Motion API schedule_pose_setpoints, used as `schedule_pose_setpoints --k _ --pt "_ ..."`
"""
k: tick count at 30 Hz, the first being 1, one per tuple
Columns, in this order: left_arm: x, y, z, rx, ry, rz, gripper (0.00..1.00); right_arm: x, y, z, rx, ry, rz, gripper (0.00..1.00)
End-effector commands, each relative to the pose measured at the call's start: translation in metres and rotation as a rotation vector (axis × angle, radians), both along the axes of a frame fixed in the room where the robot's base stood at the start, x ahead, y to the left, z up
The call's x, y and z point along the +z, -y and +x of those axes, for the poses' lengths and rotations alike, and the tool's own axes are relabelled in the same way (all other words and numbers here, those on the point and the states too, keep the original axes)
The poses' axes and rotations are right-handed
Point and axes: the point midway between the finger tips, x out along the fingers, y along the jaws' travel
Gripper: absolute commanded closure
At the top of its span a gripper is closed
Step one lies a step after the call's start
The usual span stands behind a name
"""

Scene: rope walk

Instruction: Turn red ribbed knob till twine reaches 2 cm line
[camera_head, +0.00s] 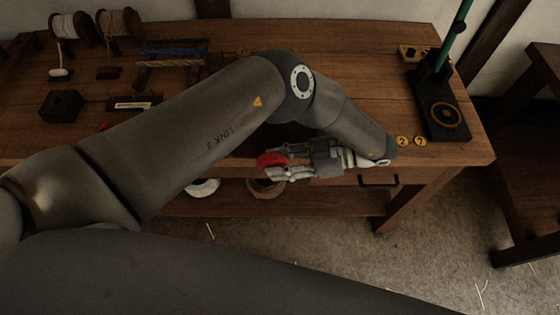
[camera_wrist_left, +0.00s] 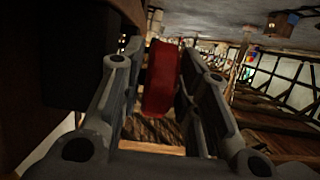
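The red knob (camera_head: 268,160) is at the front edge of the wooden bench, and its ribs are too small to make out. My left gripper (camera_head: 272,162) reaches it from the right, with one finger on either side. In the left wrist view the red knob (camera_wrist_left: 162,80) fills the space between the finger pads, which appear to press on both its sides. The twine and the 2 cm line cannot be made out; my left arm covers the middle of the bench. My right gripper is not in view.
Spools (camera_head: 63,26) and a rack of ropes (camera_head: 175,48) stand at the bench's back left. A dark block (camera_head: 61,105) sits at left. A black stand with a green post (camera_head: 437,75) is at right, near yellow numbered discs (camera_head: 403,141). A drawer handle (camera_head: 379,181) protrudes below.

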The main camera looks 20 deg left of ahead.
Motion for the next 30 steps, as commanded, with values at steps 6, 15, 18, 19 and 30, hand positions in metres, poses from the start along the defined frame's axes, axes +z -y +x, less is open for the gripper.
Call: schedule_pose_setpoints --k 6,15,18,19,30 --pt "0.016 0.0 0.001 -0.001 0.001 0.0 0.7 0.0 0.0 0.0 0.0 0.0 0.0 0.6" --pt "0.065 0.0 0.001 -0.001 0.002 0.001 0.7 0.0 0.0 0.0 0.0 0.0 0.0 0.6" --pt "0.079 0.0 0.001 -0.001 0.001 0.0 0.7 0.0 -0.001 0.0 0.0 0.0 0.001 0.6" --pt "0.082 0.0 0.001 0.0 0.002 0.0 0.7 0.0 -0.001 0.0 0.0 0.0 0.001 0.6" --pt "0.099 0.0 0.0 0.0 -0.001 0.0 0.7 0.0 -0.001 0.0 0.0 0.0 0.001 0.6"
